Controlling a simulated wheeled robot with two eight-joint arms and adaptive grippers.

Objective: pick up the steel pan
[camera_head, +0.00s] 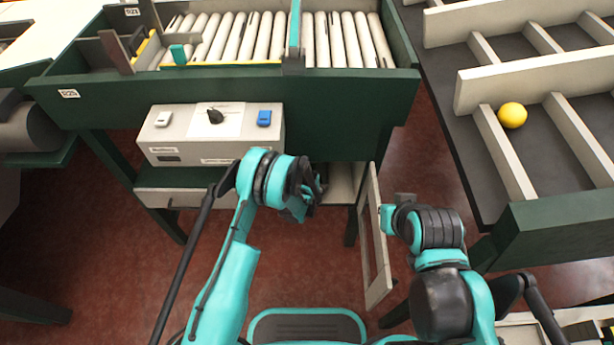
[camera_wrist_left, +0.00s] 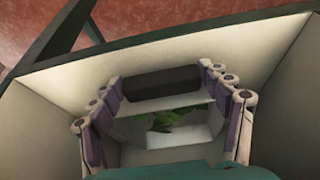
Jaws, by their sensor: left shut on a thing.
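My left gripper (camera_head: 312,190) reaches into the open compartment under the conveyor, its fingertips partly hidden by the wrist. In the left wrist view its two jointed fingers (camera_wrist_left: 163,88) stand on either side of a pale, shallow piece that looks like the steel pan (camera_wrist_left: 180,141), and they are shut on it. A dark block (camera_wrist_left: 160,84) spans the far side between the fingers. Green matter (camera_wrist_left: 168,119) shows inside the pale piece. The pan cannot be made out in the head view. My right gripper (camera_head: 392,206) is beside the compartment's door; its finger gap is unclear.
Cream walls (camera_wrist_left: 55,113) surround the left gripper closely. The open door (camera_head: 373,240) stands between my two arms. A control box (camera_head: 210,133) and the roller conveyor (camera_head: 270,40) are above. A yellow fruit (camera_head: 512,115) lies in the divided rack at right.

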